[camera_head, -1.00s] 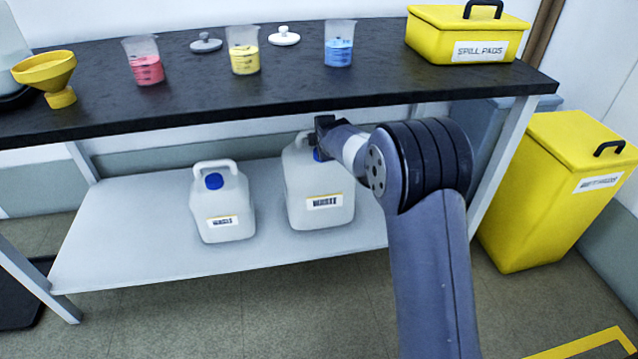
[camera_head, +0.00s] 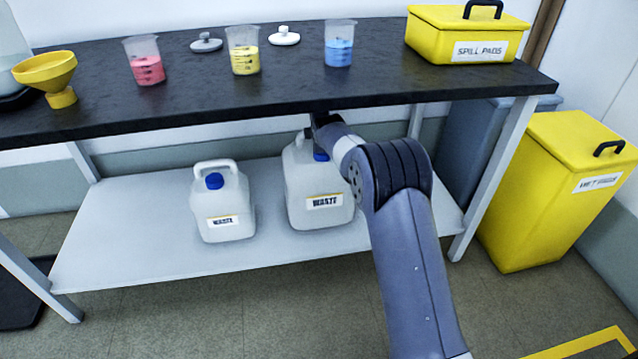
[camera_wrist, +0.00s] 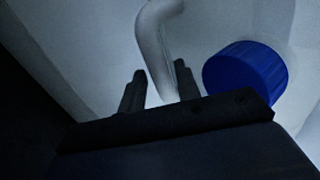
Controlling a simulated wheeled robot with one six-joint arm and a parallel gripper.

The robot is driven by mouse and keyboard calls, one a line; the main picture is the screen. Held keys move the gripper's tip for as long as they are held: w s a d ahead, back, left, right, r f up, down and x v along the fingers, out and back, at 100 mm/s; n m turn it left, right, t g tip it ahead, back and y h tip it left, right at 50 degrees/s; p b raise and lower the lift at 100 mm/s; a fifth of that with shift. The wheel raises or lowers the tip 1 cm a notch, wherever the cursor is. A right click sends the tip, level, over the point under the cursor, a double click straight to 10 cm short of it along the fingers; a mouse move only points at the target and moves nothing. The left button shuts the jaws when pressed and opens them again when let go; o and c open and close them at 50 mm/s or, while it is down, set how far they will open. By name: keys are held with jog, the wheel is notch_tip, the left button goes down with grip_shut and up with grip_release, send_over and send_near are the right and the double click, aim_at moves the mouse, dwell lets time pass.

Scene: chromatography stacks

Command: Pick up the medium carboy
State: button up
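Two white carboys with blue caps and WASTE labels stand upright on the lower shelf in the head view. The larger right-hand carboy (camera_head: 318,190) appears to be the medium one; the smaller carboy (camera_head: 222,205) is to its left. My gripper (camera_head: 318,128) is at the top of the right-hand carboy, under the bench edge, partly hidden by my arm. In the wrist view, the carboy's pale handle (camera_wrist: 157,40) lies between the two dark fingers of my gripper (camera_wrist: 160,88). The fingers look open, with a gap on the handle's left. The blue cap (camera_wrist: 245,75) is just right of them.
The black benchtop (camera_head: 200,105) overhangs the shelf (camera_head: 130,225) close above my gripper. A bench leg (camera_head: 495,175) stands right of my arm. A yellow bin (camera_head: 560,190) is further right. Beakers, a yellow funnel (camera_head: 48,75) and a spill pads box (camera_head: 465,35) stand on top.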

grip_shut()
dwell(0.3)
jog(key=shift+r, duration=0.15)
jog(key=shift+r, duration=0.2)
dwell(0.4)
